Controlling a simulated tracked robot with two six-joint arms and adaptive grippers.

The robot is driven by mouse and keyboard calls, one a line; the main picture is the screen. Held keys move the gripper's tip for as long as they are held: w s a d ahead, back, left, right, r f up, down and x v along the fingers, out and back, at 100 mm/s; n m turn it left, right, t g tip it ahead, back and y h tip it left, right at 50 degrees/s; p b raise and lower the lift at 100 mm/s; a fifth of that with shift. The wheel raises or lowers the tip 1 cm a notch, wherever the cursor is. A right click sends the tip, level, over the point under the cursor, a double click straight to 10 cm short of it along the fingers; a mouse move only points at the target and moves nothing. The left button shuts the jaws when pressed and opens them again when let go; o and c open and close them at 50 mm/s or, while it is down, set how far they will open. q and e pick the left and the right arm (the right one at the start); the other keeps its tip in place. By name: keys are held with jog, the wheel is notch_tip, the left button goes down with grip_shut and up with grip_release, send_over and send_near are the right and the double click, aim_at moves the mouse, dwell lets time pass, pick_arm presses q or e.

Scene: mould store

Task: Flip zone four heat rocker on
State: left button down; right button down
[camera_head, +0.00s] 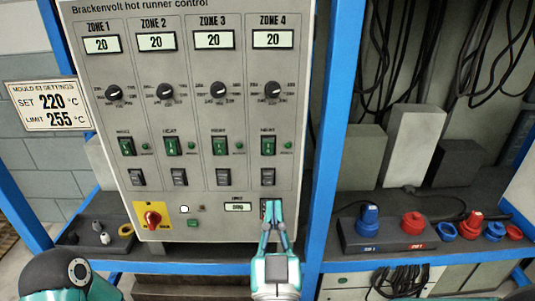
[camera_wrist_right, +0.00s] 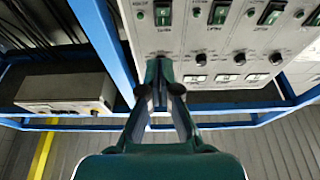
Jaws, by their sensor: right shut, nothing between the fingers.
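The zone four heat rocker (camera_head: 268,145) is a green rocker in the rightmost column of the grey hot runner panel (camera_head: 218,110), below the zone 4 knob (camera_head: 273,89). I cannot tell which side of it is pressed. My right gripper (camera_head: 269,208) is shut and empty, in front of the panel's lower right corner, below the rocker and apart from it in the picture. In the right wrist view the gripper (camera_wrist_right: 161,70) points at the panel, with a green rocker (camera_wrist_right: 162,12) beyond its tips. My left gripper is out of view.
A dark rocker (camera_head: 267,178) sits directly under the heat rocker. Matching rockers of zones 1 to 3 stand to the left. A blue frame post (camera_head: 336,130) rises right of the panel. A red rotary switch (camera_head: 152,217) is at lower left. Blue and red connectors stand on the right shelf (camera_head: 375,262).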

aim_at(272, 143)
jog(key=p+x, duration=0.3)
jog(key=x, duration=1.1)
